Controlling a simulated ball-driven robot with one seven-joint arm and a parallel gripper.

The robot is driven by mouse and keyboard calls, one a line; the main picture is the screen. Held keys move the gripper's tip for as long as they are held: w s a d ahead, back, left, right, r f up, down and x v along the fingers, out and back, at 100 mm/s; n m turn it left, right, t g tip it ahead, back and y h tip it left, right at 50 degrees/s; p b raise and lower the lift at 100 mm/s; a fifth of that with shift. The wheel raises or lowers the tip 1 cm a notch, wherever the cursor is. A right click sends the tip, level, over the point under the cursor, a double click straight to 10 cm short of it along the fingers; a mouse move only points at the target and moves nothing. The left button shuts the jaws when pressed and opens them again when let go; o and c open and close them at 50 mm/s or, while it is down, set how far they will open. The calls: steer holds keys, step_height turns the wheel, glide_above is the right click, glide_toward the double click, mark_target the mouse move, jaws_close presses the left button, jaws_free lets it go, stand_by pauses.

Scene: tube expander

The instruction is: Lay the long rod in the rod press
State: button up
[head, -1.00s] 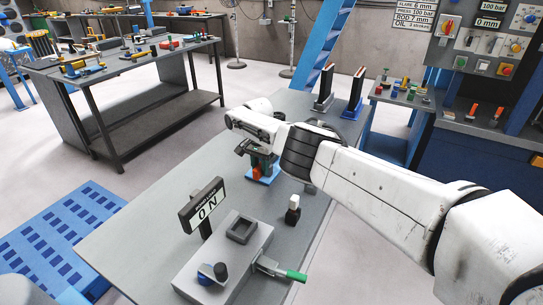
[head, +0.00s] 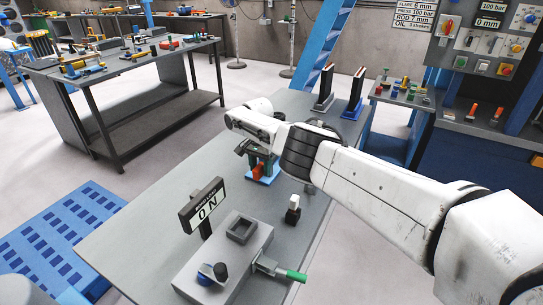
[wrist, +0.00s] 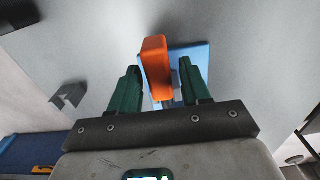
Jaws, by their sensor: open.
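My gripper (wrist: 158,92) is open in the wrist view, its two green fingers apart on either side of an orange block-shaped piece (wrist: 155,60). That piece stands on a blue plate (wrist: 190,60); I cannot tell whether the fingers touch it. In the head view, the orange piece (head: 257,170) and its blue base (head: 263,181) are under my gripper, partly hidden. I cannot pick out the long rod.
A small black and white piece (head: 293,211) stands on the grey bench (head: 150,228) near its right edge. A control panel (head: 482,40) is at the upper right.

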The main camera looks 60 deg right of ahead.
steer(key=shift+r+p, duration=1.65)
steer(key=shift+r, duration=0.1)
steer(key=o, duration=0.6)
steer(key=shift+c, duration=0.2)
steer(key=o, duration=0.4)
steer(key=shift+o, duration=0.2)
